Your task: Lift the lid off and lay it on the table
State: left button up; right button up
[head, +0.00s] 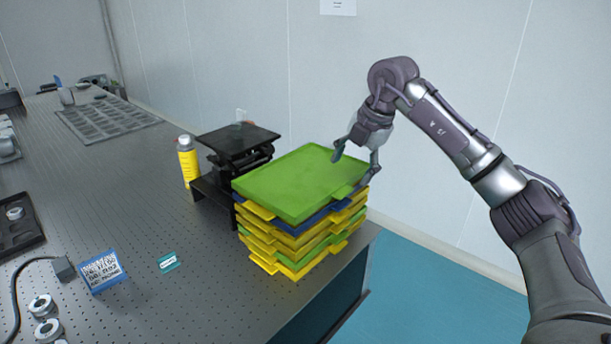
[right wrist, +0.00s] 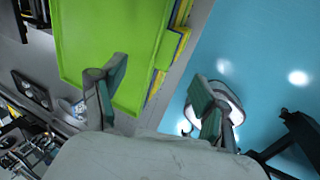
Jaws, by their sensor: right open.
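A green lid (head: 300,178) with a raised rim lies on top of a stack of yellow, green and blue trays (head: 300,243) near the table's right edge. The lid also fills the upper left of the right wrist view (right wrist: 110,45), with a tab on its side. My right gripper (head: 356,166) is open at the lid's right far side. My left gripper is not in view.
The perforated optical table (head: 150,220) has free room left of the stack. A black lift stage (head: 236,150) and a yellow spray can (head: 188,162) stand behind the stack. A blue-white box (head: 102,271), a small teal card (head: 168,262) and metal rings (head: 42,307) lie at the front.

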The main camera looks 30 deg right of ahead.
aim_at(338, 192)
jog(key=x, duration=0.3)
jog(key=shift+a+f, duration=0.15)
jog(key=shift+a, duration=0.05)
jog(key=x, duration=0.2)
jog(key=shift+w+a+f+p, duration=0.15)
jog(key=shift+f+p, duration=0.1)
jog(key=shift+p, duration=0.15)
jog(key=shift+w+f, duration=0.1)
jog(key=shift+f, duration=0.4)
jog(key=shift+a, duration=0.1)
jog(key=c, duration=0.7)
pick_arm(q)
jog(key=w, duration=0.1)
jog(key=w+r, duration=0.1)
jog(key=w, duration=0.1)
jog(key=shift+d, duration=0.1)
pick_arm(e)
grip_shut()
